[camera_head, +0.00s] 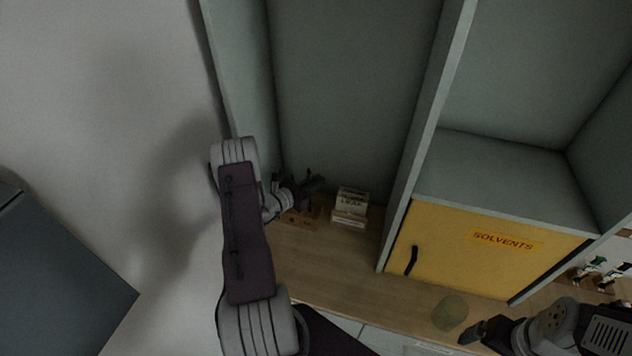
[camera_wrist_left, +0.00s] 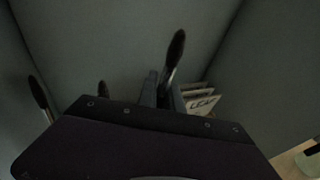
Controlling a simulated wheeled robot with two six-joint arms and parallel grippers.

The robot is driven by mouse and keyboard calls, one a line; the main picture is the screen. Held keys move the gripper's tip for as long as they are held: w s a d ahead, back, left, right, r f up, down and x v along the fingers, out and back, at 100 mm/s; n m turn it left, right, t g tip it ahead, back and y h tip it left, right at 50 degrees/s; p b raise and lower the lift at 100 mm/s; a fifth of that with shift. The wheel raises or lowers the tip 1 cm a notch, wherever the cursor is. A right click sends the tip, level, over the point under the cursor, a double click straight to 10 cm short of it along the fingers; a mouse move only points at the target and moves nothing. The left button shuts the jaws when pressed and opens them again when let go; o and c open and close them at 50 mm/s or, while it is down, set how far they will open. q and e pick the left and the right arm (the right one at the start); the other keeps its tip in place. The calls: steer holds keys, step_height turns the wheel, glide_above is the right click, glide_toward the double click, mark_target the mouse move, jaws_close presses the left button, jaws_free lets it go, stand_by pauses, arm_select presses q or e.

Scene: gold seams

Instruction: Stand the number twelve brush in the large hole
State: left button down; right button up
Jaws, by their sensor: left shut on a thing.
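My left gripper (camera_head: 312,185) reaches into the left bay of the shelf, just above a wooden block with holes (camera_head: 303,219). In the left wrist view the gripper (camera_wrist_left: 163,92) is shut on a brush (camera_wrist_left: 175,50), whose dark bristle tip points up. Its lower end is hidden behind the gripper, so I cannot tell whether it is in a hole. Two other dark-tipped brushes stand to the left, one tall brush (camera_wrist_left: 39,94) and one mostly hidden brush (camera_wrist_left: 103,88). The number on the held brush is not readable. My right gripper (camera_head: 482,332) is at the lower right; its jaws are unclear.
A small white box with dark lettering (camera_head: 351,200) stands right of the block. A yellow cabinet marked SOLVENTS (camera_head: 490,243) is right of the upright divider (camera_head: 425,130). A greenish round thing (camera_head: 450,312) lies on the wooden top (camera_head: 345,275), which is otherwise mostly clear in front.

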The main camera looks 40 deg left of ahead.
arm_select(q)
steer(key=shift+f, duration=0.15)
steer(key=shift+f+b, duration=1.35)
steer(key=shift+f+b, duration=0.4)
steer(key=shift+b, duration=0.1)
steer(key=c, duration=1.4)
jaws_free()
steer(key=shift+c, duration=0.2)
